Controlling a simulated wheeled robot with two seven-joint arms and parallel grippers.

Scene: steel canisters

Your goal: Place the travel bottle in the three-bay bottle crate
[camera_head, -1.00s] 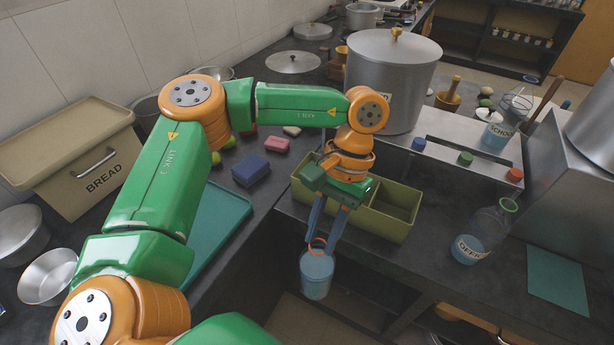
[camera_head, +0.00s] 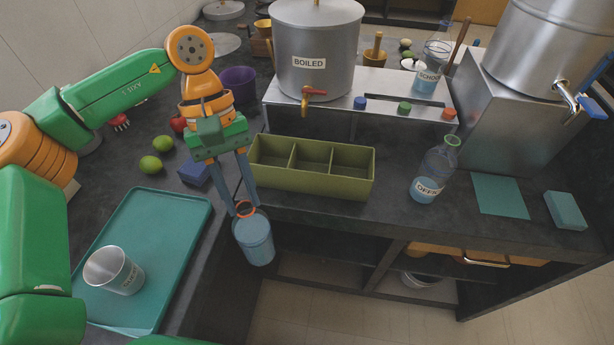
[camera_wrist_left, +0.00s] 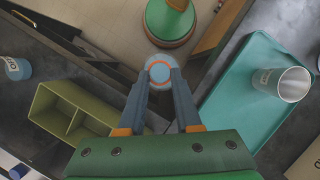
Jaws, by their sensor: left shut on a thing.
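My left gripper (camera_head: 243,206) is shut on a blue bottle (camera_head: 254,240) with an orange ring at its neck, taken as the travel bottle. The bottle hangs slightly tilted beyond the counter's front edge. It also shows between the fingers in the left wrist view (camera_wrist_left: 160,68). No label on it can be seen. The olive three-bay crate (camera_head: 318,183) stands on the counter to the right of and behind the gripper. Its three bays look empty. The crate shows partly at the left in the wrist view (camera_wrist_left: 62,132). My right gripper is not in view.
A teal tray (camera_head: 170,215) with a metal cup (camera_head: 112,270) lies at left. A labelled clear bottle (camera_head: 434,172) stands right of the crate. Behind it are a steel shelf (camera_head: 382,84) and a big pot (camera_head: 316,45). A blue block (camera_head: 193,172) sits left of the crate.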

